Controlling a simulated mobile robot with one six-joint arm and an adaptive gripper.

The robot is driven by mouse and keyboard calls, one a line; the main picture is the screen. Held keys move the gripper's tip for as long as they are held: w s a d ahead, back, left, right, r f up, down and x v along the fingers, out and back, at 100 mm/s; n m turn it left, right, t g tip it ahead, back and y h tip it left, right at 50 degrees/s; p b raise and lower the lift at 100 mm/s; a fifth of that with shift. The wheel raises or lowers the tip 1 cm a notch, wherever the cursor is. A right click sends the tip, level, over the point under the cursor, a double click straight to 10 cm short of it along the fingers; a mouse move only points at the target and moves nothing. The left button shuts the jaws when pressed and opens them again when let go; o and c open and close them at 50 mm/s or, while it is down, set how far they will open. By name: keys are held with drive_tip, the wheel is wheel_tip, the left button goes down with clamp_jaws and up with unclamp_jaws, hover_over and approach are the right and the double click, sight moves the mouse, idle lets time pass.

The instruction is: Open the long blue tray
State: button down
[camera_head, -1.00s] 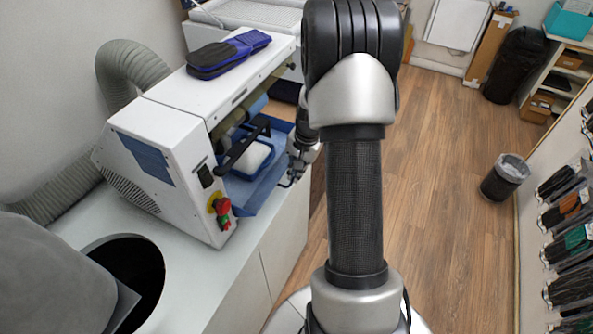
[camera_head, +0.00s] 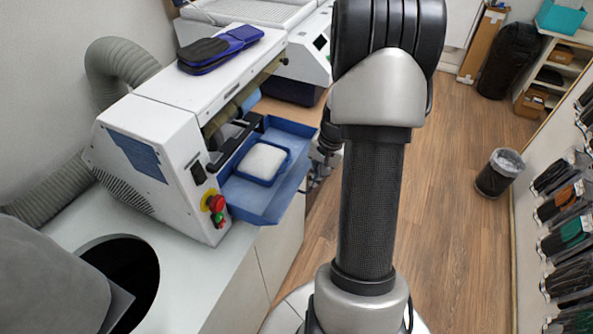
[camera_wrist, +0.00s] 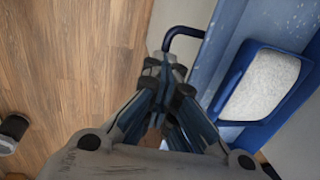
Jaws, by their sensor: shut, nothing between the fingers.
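The long blue tray (camera_head: 258,204) sticks out of the white machine's front, pulled out to the right. In the wrist view its blue rim (camera_wrist: 217,42) runs beside my fingers, with a dark curved handle (camera_wrist: 183,32) on its outer side. A small blue frame with a white pad (camera_head: 264,160) lies inside the tray; the pad also shows in the wrist view (camera_wrist: 262,88). My gripper (camera_wrist: 166,72) is shut and empty, its tips close to the handle; I cannot tell whether they touch. In the head view my gripper (camera_head: 314,178) is small and partly hidden by my arm.
The white machine (camera_head: 165,150) stands on a white counter and carries dark blue insoles (camera_head: 220,48) on top. A red stop knob (camera_head: 215,203) is near the tray's front. A waste bin (camera_head: 498,175) stands on open wooden floor to the right.

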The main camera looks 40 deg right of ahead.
drive_tip(key=s, duration=0.1)
drive_tip(key=s+d, duration=0.1)
drive_tip(key=s, duration=0.3)
drive_tip(key=shift+s+d+f+b, duration=0.2)
drive_tip(key=shift+d+b, duration=0.1)
drive_tip(key=shift+d, duration=0.1)
drive_tip(key=c, duration=2.4)
unclamp_jaws()
drive_tip(key=c, duration=2)
unclamp_jaws()
drive_tip(key=shift+w, duration=0.1)
drive_tip(key=r, duration=0.4)
drive_tip(key=s+r, duration=0.1)
drive_tip(key=r, duration=0.3)
drive_tip(key=d+r, duration=0.1)
drive_tip(key=r, duration=0.3)
drive_tip(key=shift+s, duration=0.4)
